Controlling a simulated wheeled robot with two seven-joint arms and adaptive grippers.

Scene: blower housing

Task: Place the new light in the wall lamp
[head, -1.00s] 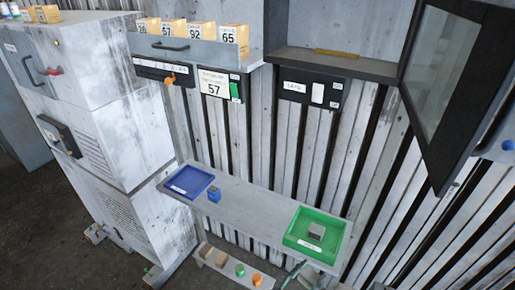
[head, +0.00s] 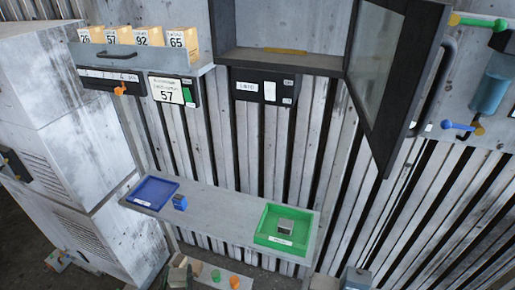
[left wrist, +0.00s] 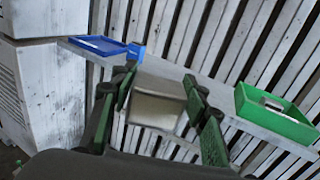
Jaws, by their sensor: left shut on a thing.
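A black panel (head: 257,86) with a small label that seems to read LAMP is on the wall under the open cabinet in the head view; I take it as the wall lamp. In the left wrist view my left gripper (left wrist: 160,95) is shut on a pale grey metallic block (left wrist: 155,108), in front of the shelf. Another grey block (head: 286,226) lies in the green tray (head: 262,239). A small blue block (head: 180,202) stands beside the blue tray (head: 138,202). My right gripper is out of view.
A drawer (head: 135,57) with numbered boxes is at upper left. Green and orange pegs (head: 234,282) stand low in front.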

